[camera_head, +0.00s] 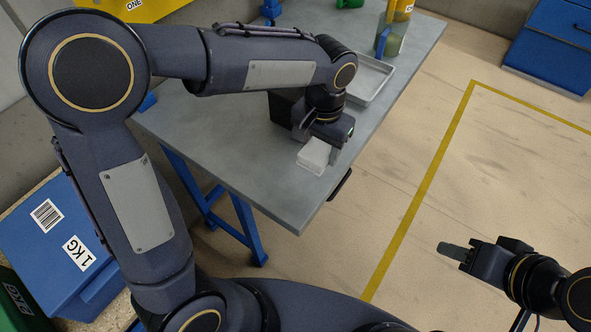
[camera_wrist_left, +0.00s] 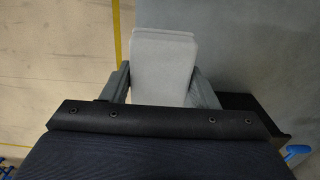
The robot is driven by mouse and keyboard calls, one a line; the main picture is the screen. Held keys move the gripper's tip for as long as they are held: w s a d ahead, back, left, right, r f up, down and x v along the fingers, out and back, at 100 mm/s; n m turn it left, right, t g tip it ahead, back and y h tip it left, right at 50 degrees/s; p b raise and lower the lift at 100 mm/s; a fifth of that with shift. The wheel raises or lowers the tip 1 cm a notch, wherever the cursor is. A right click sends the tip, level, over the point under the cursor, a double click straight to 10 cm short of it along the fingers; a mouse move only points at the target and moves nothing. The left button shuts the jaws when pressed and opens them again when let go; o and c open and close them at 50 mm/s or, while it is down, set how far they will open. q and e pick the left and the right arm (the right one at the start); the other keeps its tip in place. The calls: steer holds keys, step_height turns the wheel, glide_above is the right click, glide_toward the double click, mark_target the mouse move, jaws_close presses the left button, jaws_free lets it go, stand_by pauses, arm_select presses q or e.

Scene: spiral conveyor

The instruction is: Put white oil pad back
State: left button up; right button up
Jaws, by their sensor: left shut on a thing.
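The white oil pad (camera_head: 314,155) is a pale block at the right edge of the grey table, seen in the head view. My left gripper (camera_head: 322,146) is shut on it from above. In the left wrist view the pad (camera_wrist_left: 163,60) sits between the two fingers of the left gripper (camera_wrist_left: 161,88), its far part sticking out beyond them. I cannot tell whether the pad touches the table top. My right gripper (camera_head: 452,250) is at the lower right over the floor, away from the table, and no object shows in it. Its finger gap cannot be made out.
The grey table (camera_head: 240,170) has blue legs. A grey metal tray (camera_head: 370,80) lies behind my left gripper, with a yellow-topped container (camera_head: 394,30) beyond it. A blue bin (camera_head: 60,240) stands at the lower left. The table's front area is clear.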

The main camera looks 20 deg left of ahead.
arm_select(q)
glide_above(296, 181)
steer(key=f, duration=0.5)
steer(key=shift+d+f, duration=0.15)
steer(key=shift+d, duration=0.05)
steer(key=f, duration=0.3)
steer(key=shift+a, duration=0.3)
steer(key=shift+f, duration=0.2)
steer(key=shift+f, duration=0.25)
steer(key=o, duration=1.1)
steer(key=shift+r, duration=0.1)
